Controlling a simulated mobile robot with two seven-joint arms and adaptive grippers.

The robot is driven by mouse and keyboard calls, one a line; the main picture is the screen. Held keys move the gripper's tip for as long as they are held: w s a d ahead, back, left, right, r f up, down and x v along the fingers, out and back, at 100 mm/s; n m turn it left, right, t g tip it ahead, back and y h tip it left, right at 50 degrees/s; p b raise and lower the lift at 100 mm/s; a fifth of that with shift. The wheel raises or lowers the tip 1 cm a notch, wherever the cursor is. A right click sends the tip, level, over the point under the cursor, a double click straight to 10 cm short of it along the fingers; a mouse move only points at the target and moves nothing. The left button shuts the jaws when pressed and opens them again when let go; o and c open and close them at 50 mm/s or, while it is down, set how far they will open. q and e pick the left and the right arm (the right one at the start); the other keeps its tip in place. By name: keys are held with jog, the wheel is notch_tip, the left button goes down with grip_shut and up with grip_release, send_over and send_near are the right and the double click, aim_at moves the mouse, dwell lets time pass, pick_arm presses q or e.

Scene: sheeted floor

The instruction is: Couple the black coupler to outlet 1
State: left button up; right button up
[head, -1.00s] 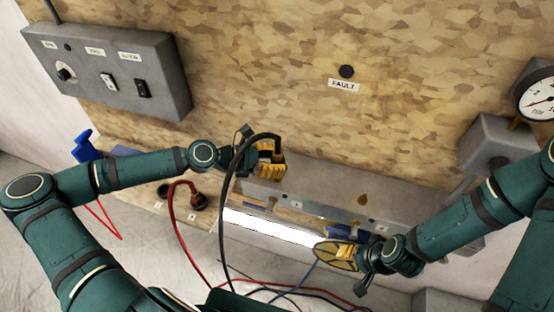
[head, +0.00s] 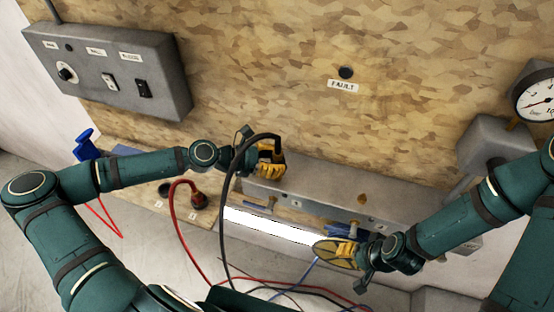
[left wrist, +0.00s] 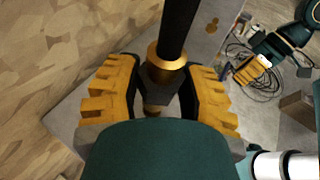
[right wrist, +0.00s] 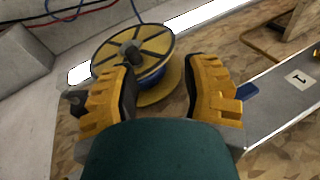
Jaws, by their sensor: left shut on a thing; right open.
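My left gripper (head: 268,160) is shut on the black coupler (left wrist: 160,82), which has a brass collar. In the head view, the black hose (head: 224,215) arcs up and over from it and hangs down to the floor. The gripper is above the back edge of the grey metal rail. A label reading 1 (right wrist: 298,80) is on the rail in the right wrist view. I cannot make out outlet 1 itself. My right gripper (head: 350,252) is open and empty at the front of the rail, close to a yellow reel (right wrist: 155,72) wound with blue.
A red-hosed coupler (head: 198,200) stands on the wooden shelf at left, beside a dark round part (head: 164,189). A grey switch box (head: 110,75) is on the board, and a gauge (head: 537,100) at right. Hoses lie tangled on the floor in front.

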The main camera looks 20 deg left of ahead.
pick_arm(q)
jog(key=shift+f+b, duration=0.5)
jog(key=shift+f, duration=0.6)
jog(key=o, duration=1.2)
jog(key=v, duration=1.2)
jog(key=shift+r, duration=0.1)
